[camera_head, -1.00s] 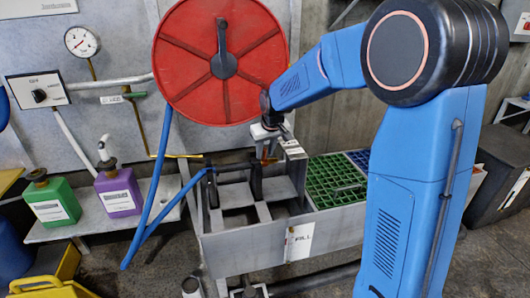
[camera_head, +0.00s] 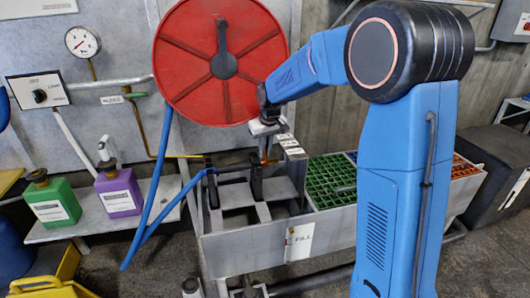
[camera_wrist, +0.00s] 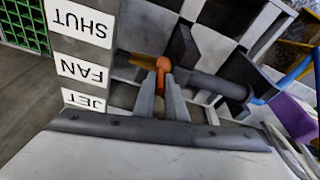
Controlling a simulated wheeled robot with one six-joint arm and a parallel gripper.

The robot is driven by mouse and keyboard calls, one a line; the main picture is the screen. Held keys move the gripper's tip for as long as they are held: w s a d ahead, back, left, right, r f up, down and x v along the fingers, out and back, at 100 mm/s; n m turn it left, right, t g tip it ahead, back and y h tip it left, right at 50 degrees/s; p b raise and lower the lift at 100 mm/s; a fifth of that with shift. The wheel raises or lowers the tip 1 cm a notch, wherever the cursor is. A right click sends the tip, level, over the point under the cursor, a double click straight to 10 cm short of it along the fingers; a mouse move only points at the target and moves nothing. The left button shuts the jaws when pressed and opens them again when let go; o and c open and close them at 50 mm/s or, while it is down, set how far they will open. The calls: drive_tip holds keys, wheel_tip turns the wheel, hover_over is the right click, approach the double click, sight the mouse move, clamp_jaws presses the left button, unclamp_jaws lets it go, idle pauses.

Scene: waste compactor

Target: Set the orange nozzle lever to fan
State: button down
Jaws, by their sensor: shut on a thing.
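The orange nozzle lever (camera_wrist: 162,65) stands on the dark nozzle (camera_wrist: 205,82), which lies across a grey rack. In the wrist view my gripper (camera_wrist: 166,82) is shut on the lever, with one finger on each side. White labels stand to the left: SHUT (camera_wrist: 81,22), FAN (camera_wrist: 82,71) and JET (camera_wrist: 83,99). In that view the lever's top is about level with the FAN label. In the head view my gripper (camera_head: 266,134) points down at the nozzle, and only a sliver of the lever (camera_head: 264,153) shows below it.
The red hose reel (camera_head: 200,65) hangs close behind my gripper. The blue hose (camera_head: 152,215) hangs down in front at the left. The grey trough (camera_head: 235,246) with a FILL label holds a green grid (camera_head: 330,182). Jugs stand on a shelf at the left.

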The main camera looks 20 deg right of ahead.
drive_tip(key=shift+w+g, duration=0.3)
drive_tip(key=shift+g, duration=0.2)
drive_tip(key=c, duration=1.8)
unclamp_jaws()
drive_tip(key=s+r, duration=0.3)
drive_tip(key=r, duration=1.4)
drive_tip(key=shift+d, duration=0.3)
drive_tip(key=shift+s+r, duration=0.15)
